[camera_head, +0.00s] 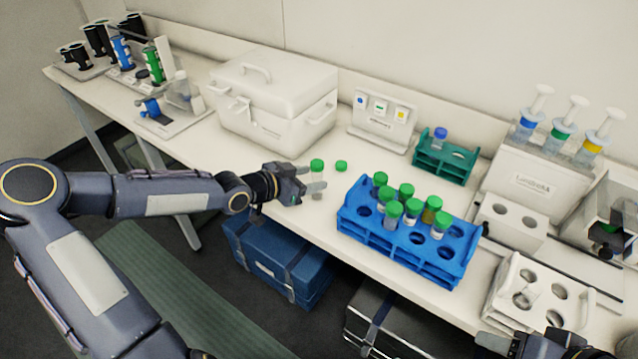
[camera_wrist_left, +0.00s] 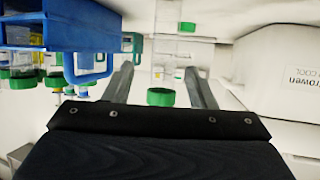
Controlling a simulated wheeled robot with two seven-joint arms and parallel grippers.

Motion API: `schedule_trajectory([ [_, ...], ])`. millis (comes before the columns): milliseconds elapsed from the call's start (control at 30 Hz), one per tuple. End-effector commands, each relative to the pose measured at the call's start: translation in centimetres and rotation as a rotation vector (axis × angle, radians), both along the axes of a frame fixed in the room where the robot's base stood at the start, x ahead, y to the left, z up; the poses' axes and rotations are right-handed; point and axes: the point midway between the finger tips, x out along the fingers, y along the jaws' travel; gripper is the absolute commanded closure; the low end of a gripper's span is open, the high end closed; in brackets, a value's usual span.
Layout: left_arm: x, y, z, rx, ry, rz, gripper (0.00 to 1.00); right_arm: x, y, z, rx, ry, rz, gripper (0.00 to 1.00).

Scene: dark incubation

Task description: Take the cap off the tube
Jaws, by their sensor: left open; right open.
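A tube (camera_head: 317,188) with a green cap (camera_head: 317,163) stands upright on the white table, left of the blue rack. Its body looks clear. My left gripper (camera_head: 304,180) is open, its fingers reaching around or beside the tube. In the left wrist view, the tube's green cap (camera_wrist_left: 160,97) shows between the two spread fingers, with a gap on each side. A separate green cap (camera_head: 341,166) lies on the table just right of the tube. My right gripper (camera_head: 495,342) is at the bottom right, open and empty; its fingertips are only partly visible.
The blue rack (camera_head: 402,255) holds several green-capped tubes close to the right. A white cooler box (camera_head: 272,100) stands behind and left. A green rack (camera_head: 443,163) with a blue-capped tube is at the back. A white rack (camera_head: 512,295) stands near my right gripper.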

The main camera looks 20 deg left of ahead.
Motion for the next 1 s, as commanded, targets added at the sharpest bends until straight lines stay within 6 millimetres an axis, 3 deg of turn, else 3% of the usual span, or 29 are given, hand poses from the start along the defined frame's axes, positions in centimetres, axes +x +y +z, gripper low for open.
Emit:
schedule_trajectory([
  [300, 3.4, -2.1, -1.4, -0.001, -0.001, -0.003, 0.49, 0.0, 0.0, -0.2, 0.000, 0.001, 0.000, 0.48],
  [667, 4.1, -2.5, -1.8, -0.001, 0.001, 0.000, 0.49, 0.0, 0.0, -0.2, 0.000, 0.001, 0.000, 0.48],
  [1000, 4.0, -2.5, -1.8, -0.001, 0.001, 0.000, 0.93, 0.0, 0.0, -0.2, 0.000, 0.001, 0.000, 0.48],
])
